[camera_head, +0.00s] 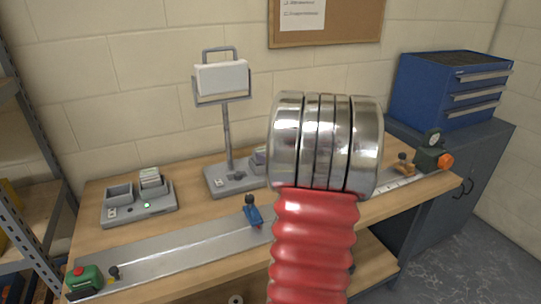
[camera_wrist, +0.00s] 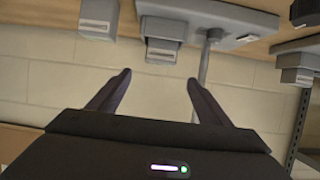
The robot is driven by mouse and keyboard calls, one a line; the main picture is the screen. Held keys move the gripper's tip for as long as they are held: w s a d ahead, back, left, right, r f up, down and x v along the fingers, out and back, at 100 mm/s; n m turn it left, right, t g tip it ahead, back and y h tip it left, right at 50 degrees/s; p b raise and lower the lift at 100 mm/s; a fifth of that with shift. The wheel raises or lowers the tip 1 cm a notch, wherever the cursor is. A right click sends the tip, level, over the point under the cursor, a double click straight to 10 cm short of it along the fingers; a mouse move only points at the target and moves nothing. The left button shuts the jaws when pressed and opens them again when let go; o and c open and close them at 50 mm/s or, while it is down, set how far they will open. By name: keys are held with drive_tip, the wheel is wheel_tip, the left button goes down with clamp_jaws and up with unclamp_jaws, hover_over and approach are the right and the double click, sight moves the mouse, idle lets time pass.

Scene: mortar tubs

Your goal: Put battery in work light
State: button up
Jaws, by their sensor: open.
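The work light (camera_head: 228,115) stands on the bench, a white lamp head on a pole above a grey base (camera_head: 229,180). Its base also shows at the top of the wrist view (camera_wrist: 230,25), which is upside down. A grey battery-like block (camera_wrist: 162,50) with a pale end strip is at that base, beside the pole; I cannot tell whether it is seated. My gripper (camera_wrist: 160,77) is open, its fingertips either side of the block in the picture, with no visible contact. My arm hides the gripper in the head view. The charger (camera_head: 138,205) holds a block (camera_head: 150,178) in its right bay; its left bay looks empty.
Another grey block (camera_wrist: 97,18) shows left of the base in the wrist view. A metal rail with a blue clamp (camera_head: 254,215) runs along the bench front. A green tool (camera_head: 86,281) sits at its left end. A blue drawer cabinet (camera_head: 450,88) stands at right.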

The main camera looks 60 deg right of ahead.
idle(0.7)
drive_tip(key=w+a+r+g, duration=0.1)
drive_tip(key=a+r, duration=0.2)
drive_tip(key=a, duration=0.5)
drive_tip(key=w+a+r+n+g, duration=0.1)
drive_tip(key=a+r, duration=0.2)
drive_tip(key=a, duration=0.5)
drive_tip(key=w+a+r, duration=0.2)
drive_tip(key=a+r, duration=0.1)
drive_tip(key=a, duration=0.5)
drive_tip(key=s+a+f+n+g+y, duration=0.1)
drive_tip(key=s+a, duration=0.4)
drive_tip(key=a, duration=0.5)
drive_tip(key=s+a+f+n+g+y, duration=0.1)
drive_tip(key=s+a+f+n+y, duration=0.1)
drive_tip(key=s+a, duration=0.4)
drive_tip(key=s+a+f+n+g+y, duration=0.2)
drive_tip(key=s+a+y, duration=0.2)
drive_tip(key=a, duration=1)
drive_tip(key=shift+s+a+f, duration=0.15)
drive_tip(key=shift+s+a, duration=0.05)
drive_tip(key=shift+s, duration=0.65)
